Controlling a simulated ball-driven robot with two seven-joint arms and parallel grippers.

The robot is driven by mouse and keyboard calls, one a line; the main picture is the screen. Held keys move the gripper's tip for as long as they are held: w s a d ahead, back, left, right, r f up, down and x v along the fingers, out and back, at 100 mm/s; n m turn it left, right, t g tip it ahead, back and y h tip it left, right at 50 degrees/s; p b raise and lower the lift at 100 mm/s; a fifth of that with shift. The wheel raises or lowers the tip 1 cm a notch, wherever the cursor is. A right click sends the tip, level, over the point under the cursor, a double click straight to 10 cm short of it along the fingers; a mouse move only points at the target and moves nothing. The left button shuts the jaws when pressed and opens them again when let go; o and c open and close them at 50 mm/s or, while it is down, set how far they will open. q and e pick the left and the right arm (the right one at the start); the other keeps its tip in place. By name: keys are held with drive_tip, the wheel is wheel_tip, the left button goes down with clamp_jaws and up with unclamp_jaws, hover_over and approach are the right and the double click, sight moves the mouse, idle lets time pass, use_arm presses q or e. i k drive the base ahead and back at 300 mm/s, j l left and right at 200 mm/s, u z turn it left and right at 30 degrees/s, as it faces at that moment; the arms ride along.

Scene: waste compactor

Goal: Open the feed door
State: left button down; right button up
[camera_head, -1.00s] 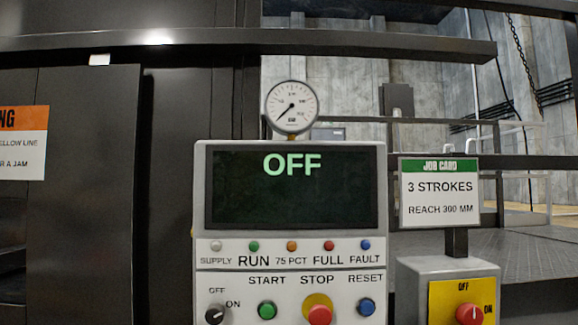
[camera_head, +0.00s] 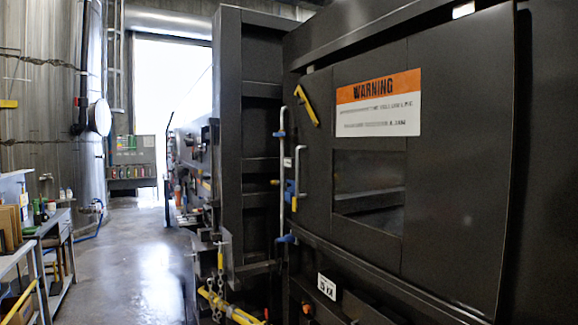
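The feed door (camera_head: 315,160) appears to be the dark panel on the machine at the right of the head view, and it looks shut. The orange and white warning sign (camera_head: 379,104) is on the dark front, above a rectangular opening (camera_head: 368,190). A pale upright handle bar (camera_head: 296,178) with blue parts stands near the left edge of the panel. A yellow lever (camera_head: 306,105) sits tilted above it. Neither of my grippers is in view.
A dark column (camera_head: 230,130) stands left of the door. A yellow bar with a chain (camera_head: 222,300) is low in front. Workbenches (camera_head: 50,255) line the left. The grey floor (camera_head: 135,265) between them is clear toward a bright doorway (camera_head: 160,90).

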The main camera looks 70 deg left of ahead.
sight(453, 247)
drive_tip(key=u, duration=1.9)
drive_tip(key=i+j, duration=0.15)
drive_tip(key=i, duration=0.1)
